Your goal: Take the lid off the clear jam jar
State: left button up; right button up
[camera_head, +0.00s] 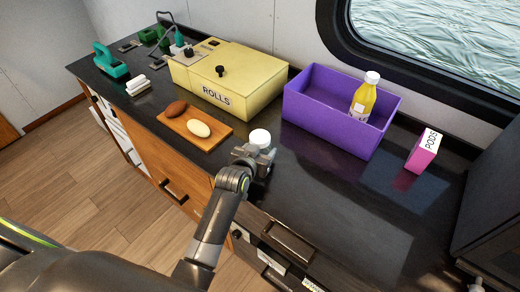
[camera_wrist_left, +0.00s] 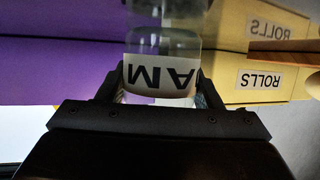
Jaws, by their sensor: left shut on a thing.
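The jam jar (camera_wrist_left: 160,75) is clear, with a white label in black letters, partly cut off by the gripper; it appears upside down in the left wrist view. Its white lid (camera_head: 260,137) shows in the head view, on top of the jar just beyond my gripper. My left gripper (camera_head: 258,155) is shut on the jar, with one finger on each side at the label in the left wrist view (camera_wrist_left: 160,88). In the head view the gripper hides most of the jar's body. My right gripper is in neither view.
A wooden board (camera_head: 205,138) with two rolls lies left of the jar. A yellow ROLLS box (camera_head: 245,100) stands behind it. A purple crate (camera_head: 325,138) with a yellow bottle (camera_head: 363,98) and a pink PODS box (camera_head: 424,152) stand right. The front right counter is clear.

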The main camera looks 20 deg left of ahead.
aim_at(260, 136)
pick_arm(q)
jog(key=shift+r, duration=0.1)
notch_tip(260, 136, up, 10)
jog(key=shift+b, duration=0.7)
jog(key=o, duration=0.5)
jog(key=c, duration=0.7)
